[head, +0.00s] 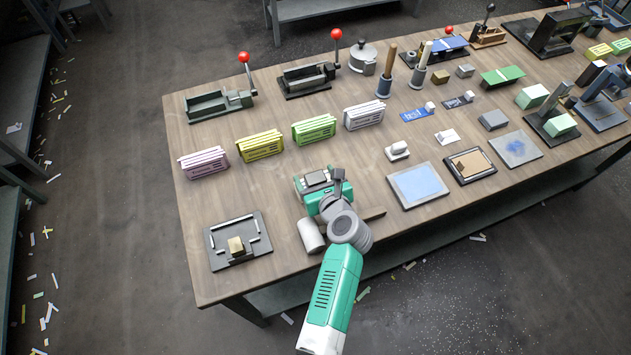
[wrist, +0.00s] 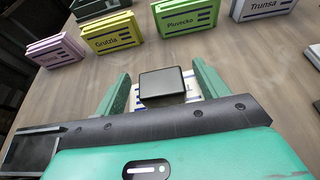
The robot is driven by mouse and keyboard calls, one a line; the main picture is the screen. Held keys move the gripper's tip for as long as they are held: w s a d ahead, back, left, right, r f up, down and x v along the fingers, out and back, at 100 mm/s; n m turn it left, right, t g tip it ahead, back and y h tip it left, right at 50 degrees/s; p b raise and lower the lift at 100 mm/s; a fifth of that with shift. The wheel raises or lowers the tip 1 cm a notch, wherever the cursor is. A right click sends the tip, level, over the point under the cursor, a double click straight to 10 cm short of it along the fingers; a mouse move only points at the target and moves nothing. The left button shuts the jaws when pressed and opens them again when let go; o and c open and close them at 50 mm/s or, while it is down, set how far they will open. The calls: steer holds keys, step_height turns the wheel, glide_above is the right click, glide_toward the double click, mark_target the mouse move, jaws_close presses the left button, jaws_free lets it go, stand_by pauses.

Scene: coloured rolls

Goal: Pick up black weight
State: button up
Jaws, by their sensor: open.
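The black weight (wrist: 163,84) is a dark, flat-topped block. In the wrist view it rests on white pieces with blue marks (wrist: 186,95). My gripper (wrist: 162,78) is open, with one green finger on each side of the weight. A gap shows between each finger and the weight, so it is not visibly gripped. In the head view my gripper (head: 320,190) is low over the front left part of the table, with the dark weight (head: 315,178) showing at its far side. The weight's lower part is hidden by my gripper in the wrist view.
Pink (head: 204,162), yellow (head: 260,146), green (head: 314,129) and white (head: 364,115) labelled stacks stand in a row behind my gripper. A black tray with a brass block (head: 236,246) lies to the left. A blue-topped pad (head: 418,185) lies to the right.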

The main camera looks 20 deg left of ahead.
mark_target(314, 179)
steer(key=shift+w+a+f, duration=0.15)
steer(key=shift+f, duration=0.05)
steer(key=c, duration=1.3)
steer(key=shift+r, duration=0.1)
steer(key=shift+c, duration=0.6)
steer(key=shift+r, duration=0.2)
steer(key=r+p, duration=0.2)
steer(key=r, duration=0.1)
steer(key=shift+s+r, duration=0.25)
steer(key=shift+s, duration=0.15)
steer(key=s+r+p, duration=0.1)
steer(key=s+p, duration=0.3)
steer(key=s, duration=1.1)
steer(key=shift+a, duration=0.35)
